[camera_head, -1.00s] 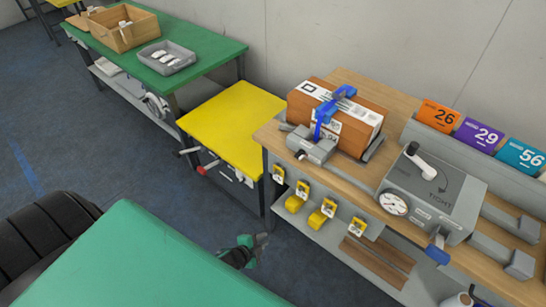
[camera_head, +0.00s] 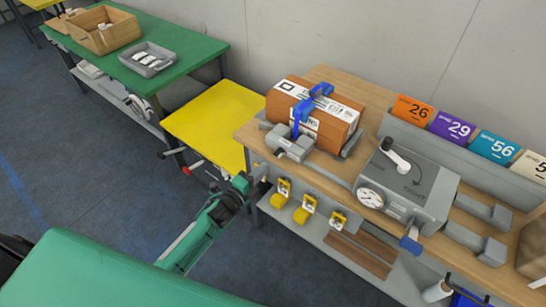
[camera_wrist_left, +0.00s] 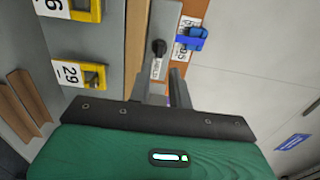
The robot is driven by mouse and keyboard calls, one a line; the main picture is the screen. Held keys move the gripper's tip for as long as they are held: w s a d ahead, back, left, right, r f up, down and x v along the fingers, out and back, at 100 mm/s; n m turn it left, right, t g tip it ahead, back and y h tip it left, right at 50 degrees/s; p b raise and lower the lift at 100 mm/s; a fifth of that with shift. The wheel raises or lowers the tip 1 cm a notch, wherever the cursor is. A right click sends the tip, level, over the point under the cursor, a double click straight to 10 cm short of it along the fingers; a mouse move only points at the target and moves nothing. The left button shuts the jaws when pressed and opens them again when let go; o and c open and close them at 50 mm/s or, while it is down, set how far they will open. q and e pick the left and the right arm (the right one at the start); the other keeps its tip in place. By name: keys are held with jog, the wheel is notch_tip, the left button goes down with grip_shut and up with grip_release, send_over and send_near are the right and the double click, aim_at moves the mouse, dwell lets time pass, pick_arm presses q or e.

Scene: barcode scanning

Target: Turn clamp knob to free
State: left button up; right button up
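A brown box with white labels (camera_head: 315,112) sits on the wooden bench, with a blue clamp (camera_head: 312,103) over it. At the box's front left is a grey block (camera_head: 291,143) with a small dark knob (camera_head: 280,153); the knob also shows in the left wrist view (camera_wrist_left: 158,47). A grey unit (camera_head: 407,188) carries a dial gauge, a white-handled crank (camera_head: 396,155) and the word "TIGHT". My left gripper (camera_head: 258,180) is in front of the bench edge, below and left of the block, touching neither. Its fingers (camera_wrist_left: 165,80) look apart and empty. My right gripper is not in view.
Numbered cards (camera_head: 453,128) stand along the back right. Floor is clear left of my arm.

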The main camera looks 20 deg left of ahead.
aim_at(276, 156)
pick_arm(q)
jog(key=p+x, duration=0.1)
jog(key=x, duration=0.6)
jog(key=shift+f, duration=0.1)
grip_shut()
